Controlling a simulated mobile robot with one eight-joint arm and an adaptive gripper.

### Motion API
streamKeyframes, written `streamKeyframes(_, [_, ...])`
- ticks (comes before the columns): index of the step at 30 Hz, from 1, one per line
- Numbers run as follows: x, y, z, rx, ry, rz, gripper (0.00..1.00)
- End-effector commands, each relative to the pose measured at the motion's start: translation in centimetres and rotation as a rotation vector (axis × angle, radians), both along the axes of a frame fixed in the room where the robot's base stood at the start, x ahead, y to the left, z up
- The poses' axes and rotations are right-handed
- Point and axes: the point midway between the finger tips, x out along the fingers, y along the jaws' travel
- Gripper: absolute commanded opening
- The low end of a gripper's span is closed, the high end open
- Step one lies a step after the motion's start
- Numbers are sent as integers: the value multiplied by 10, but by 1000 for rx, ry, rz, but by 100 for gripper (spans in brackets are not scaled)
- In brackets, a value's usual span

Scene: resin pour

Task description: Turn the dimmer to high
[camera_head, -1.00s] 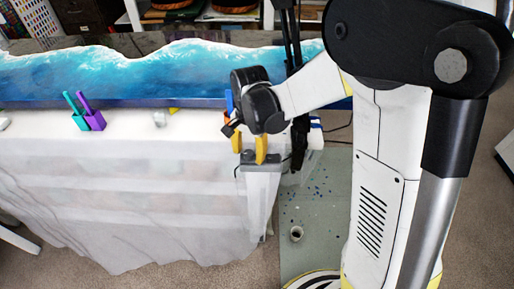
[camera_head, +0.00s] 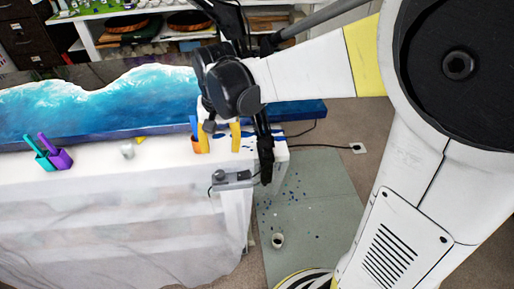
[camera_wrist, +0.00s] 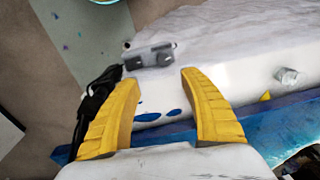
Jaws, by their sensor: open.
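The dimmer, a small grey box (camera_head: 236,181) with a round knob at its left end, sits at the right front edge of the white-draped table. A dark cord runs from it. It also shows beyond my fingertips in the wrist view (camera_wrist: 150,55), with a small knob at its upper left. My gripper (camera_head: 220,138) has two yellow fingers, spread apart and empty. It is above the table end, further back than the dimmer in the head view.
Teal and purple cups with sticks (camera_head: 60,158) and a small pale cup (camera_head: 128,151) stand left. A paint-spotted mat (camera_head: 310,205) with a small cup (camera_head: 278,241) covers the floor at right.

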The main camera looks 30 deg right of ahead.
Motion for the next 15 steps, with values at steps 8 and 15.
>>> streamKeyframes(8, [-32, -13, 35, -11, -125, 75, 52])
streamKeyframes(15, [-60, -23, 56, -33, -232, 141, 52])
